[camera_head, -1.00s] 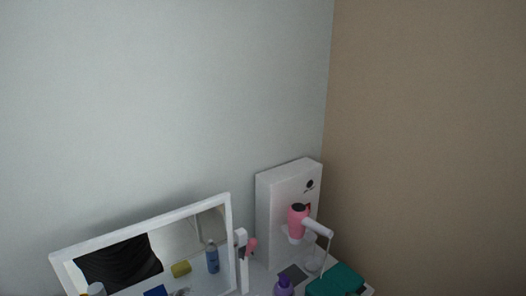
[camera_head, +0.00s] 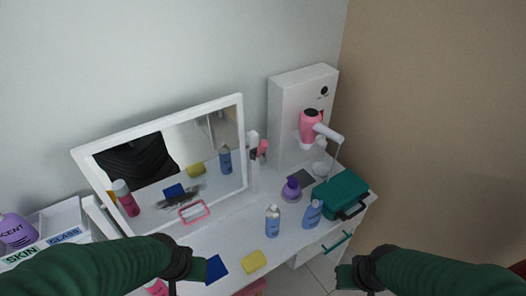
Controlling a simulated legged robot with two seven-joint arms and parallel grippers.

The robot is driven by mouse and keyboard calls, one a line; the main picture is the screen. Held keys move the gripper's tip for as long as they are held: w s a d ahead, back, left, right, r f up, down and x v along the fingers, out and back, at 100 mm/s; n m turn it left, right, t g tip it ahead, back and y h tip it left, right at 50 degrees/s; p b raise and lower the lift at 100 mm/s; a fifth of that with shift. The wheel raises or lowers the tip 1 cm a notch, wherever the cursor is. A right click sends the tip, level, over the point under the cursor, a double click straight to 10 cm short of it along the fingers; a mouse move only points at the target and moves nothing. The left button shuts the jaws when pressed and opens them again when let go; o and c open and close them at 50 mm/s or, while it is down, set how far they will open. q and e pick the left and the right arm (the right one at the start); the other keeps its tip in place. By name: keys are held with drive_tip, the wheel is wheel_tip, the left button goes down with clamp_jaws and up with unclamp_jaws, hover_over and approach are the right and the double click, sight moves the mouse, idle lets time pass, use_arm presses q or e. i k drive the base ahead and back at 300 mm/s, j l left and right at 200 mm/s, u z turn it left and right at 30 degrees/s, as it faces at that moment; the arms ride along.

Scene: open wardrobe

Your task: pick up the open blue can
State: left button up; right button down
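A blue can (camera_head: 272,221) with a pale top stands upright on the white dressing table, right of centre. A second blue container (camera_head: 312,213) stands just to its right, leaning slightly in the picture. I cannot tell from here which one is open. My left gripper (camera_head: 190,268) is at the table's front edge, left of both and apart from them. My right gripper (camera_head: 347,277) is in front and to the right, apart from them. Neither gripper visibly holds anything. Their fingers are too dark and small to show their opening.
A mirror (camera_head: 242,140) stands behind. A purple bottle (camera_head: 291,189), green case (camera_head: 341,193) and pink hair dryer (camera_head: 311,126) are at the right. A yellow sponge (camera_head: 253,261) and dark blue item (camera_head: 216,269) lie in front. A white organizer (camera_head: 65,218) is at the left.

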sight(273, 218)
drive_tip(key=i+l, duration=0.4)
drive_tip(key=l+u, duration=0.1)
drive_tip(key=u, duration=0.3)
drive_tip(key=i+l+u, duration=0.1)
drive_tip(key=u, duration=0.3)
drive_tip(key=l+u, duration=0.15)
drive_tip(key=u, duration=0.3)
drive_tip(key=i+l+u, duration=0.1)
drive_tip(key=u, duration=0.3)
